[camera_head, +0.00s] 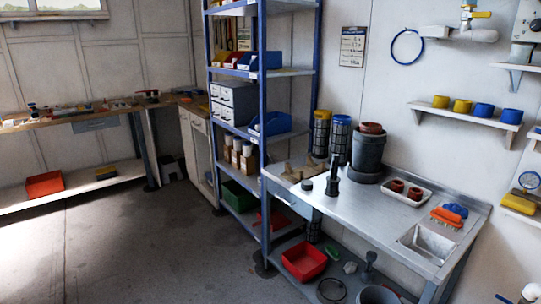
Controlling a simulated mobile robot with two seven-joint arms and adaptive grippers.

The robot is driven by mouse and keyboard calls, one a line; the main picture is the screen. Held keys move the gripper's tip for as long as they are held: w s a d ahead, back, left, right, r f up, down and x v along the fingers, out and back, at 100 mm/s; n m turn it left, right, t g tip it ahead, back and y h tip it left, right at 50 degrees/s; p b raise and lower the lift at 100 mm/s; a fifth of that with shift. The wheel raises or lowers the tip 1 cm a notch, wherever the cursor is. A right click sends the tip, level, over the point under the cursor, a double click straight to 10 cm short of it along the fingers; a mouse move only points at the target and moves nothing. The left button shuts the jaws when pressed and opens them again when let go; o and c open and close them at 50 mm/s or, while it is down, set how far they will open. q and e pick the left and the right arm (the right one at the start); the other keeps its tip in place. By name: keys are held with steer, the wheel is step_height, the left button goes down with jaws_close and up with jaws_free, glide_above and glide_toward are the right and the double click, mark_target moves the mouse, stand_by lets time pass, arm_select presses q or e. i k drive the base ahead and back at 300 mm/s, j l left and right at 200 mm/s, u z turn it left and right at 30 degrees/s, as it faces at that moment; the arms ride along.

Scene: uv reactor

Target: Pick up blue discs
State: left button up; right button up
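Two short, round blue pieces, which look like the blue discs, stand side by side on a small white wall shelf (470,119) at the upper right. The left blue disc (484,110) is beside a yellow piece, and the right blue disc (511,116) is nearest the shelf's right end. Two similar yellow pieces (461,106) stand to their left. Neither of my grippers can be made out in the head view.
A steel bench with a sink (428,240) stands below the shelf. It holds a dark pot (368,155), a white tray with brown pots, and orange and blue brushes (447,216). A blue-framed rack (264,130) stands left of it. Open floor (130,250) lies at the left.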

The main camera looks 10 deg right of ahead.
mark_target(511, 116)
steer(key=i+j+z, duration=0.1)
steer(key=i+z, duration=0.25)
steer(key=i+j+z, duration=0.3)
steer(key=i, duration=0.15)
steer(key=i+j+z, duration=0.35)
steer(key=i+l, duration=0.05)
steer(key=l, duration=0.05)
